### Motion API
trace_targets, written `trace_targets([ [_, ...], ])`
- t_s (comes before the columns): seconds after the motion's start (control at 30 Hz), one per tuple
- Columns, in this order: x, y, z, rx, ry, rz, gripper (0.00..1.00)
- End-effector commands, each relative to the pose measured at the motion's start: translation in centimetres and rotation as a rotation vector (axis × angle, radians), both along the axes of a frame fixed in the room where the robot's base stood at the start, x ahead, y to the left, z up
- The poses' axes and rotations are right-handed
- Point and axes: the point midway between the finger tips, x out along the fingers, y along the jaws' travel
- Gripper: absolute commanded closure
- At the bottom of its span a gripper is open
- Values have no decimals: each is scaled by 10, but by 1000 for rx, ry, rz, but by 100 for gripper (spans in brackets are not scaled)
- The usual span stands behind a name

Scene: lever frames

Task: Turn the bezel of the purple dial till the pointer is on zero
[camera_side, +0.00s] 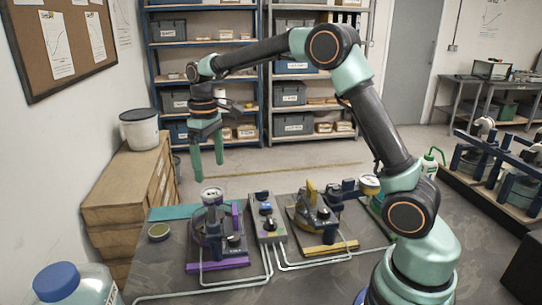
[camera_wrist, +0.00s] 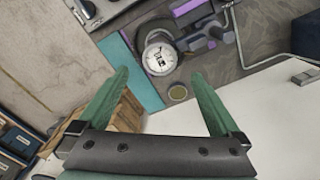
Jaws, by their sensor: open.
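The purple dial (camera_side: 212,195) sits on top of a dark fixture with a purple base (camera_side: 218,264) at the left of the bench. In the wrist view its round white face (camera_wrist: 160,58) with a metal bezel shows at the upper middle. Dark marks are on the face, but the pointer's reading is too small to tell. My gripper (camera_side: 207,164) hangs above the dial with its green fingers apart and empty. In the wrist view the gripper (camera_wrist: 162,85) has its fingers spread wide, with the dial beyond and between them, not touched.
A similar fixture with a yellow base (camera_side: 322,249) stands to the right, with a grey control box (camera_side: 266,220) between. A small round tin (camera_side: 159,232) lies left of the purple fixture. A blue-capped jar (camera_side: 62,285) stands at front left. White tubes run along the bench front.

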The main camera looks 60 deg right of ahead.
Motion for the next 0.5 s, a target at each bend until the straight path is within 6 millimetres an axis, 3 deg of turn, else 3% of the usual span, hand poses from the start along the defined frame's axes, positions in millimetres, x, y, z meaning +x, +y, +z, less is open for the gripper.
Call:
trace_targets([
  [0.2, -1, 0, -40, 0, 4, 0, 0],
  [0.5, 0, 0, -65, 0, 0, 0, 0],
])
